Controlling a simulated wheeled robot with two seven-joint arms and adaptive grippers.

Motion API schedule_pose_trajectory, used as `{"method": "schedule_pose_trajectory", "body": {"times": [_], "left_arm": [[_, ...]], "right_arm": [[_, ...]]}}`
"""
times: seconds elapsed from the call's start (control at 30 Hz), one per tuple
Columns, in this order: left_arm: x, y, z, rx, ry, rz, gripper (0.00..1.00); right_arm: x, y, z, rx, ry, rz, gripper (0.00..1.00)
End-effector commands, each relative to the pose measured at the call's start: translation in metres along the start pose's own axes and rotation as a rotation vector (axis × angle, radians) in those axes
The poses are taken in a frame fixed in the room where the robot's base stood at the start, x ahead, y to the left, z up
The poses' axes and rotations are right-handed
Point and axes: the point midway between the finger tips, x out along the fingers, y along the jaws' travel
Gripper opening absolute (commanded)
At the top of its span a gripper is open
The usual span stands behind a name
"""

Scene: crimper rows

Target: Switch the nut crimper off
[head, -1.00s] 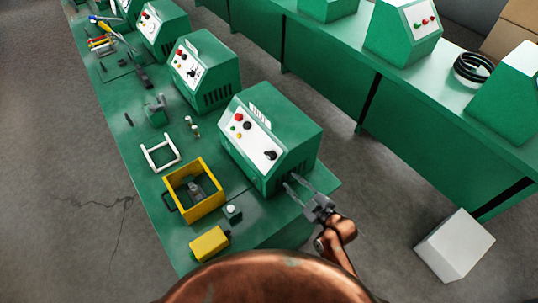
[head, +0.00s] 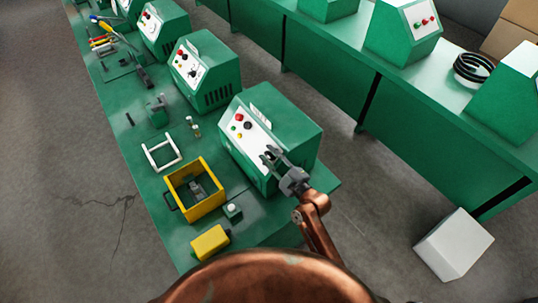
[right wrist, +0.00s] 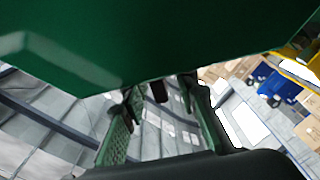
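The nearest green machine (head: 288,130) stands on the green bench, with a sloped white front panel (head: 240,140). I cannot read its label, so I cannot tell by name that it is the nut crimper. The panel has a red button (head: 239,117), small green and yellow ones and a black one. My right gripper (head: 269,154) is at the panel's lower right, its fingers covering the black knob there. In the right wrist view the gripper (right wrist: 163,105) has its fingers apart, with a dark knob-like piece (right wrist: 158,90) between them; contact is unclear. My left gripper is not in view.
A yellow open box (head: 206,211), a yellow block (head: 210,242) and a white frame (head: 150,160) lie on the bench left of the machine. Similar machines (head: 203,70) stand farther along. A second green bench runs at the right, with a white box (head: 455,245) on the floor.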

Motion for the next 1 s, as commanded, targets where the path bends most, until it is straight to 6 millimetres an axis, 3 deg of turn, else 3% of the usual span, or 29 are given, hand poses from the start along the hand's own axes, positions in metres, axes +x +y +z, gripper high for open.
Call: {"method": "schedule_pose_trajectory", "body": {"times": [0.17, 0.57, 1.0], "left_arm": [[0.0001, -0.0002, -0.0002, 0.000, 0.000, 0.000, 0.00], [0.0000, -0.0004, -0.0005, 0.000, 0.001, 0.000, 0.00], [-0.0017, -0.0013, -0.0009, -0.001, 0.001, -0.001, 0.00]], "right_arm": [[0.0000, 0.0000, 0.0001, 0.000, 0.000, 0.000, 0.28], [-0.0002, 0.0000, 0.0001, 0.000, 0.000, 0.000, 0.01], [-0.0003, 0.0006, -0.0002, -0.002, 0.000, -0.016, 0.00]]}}
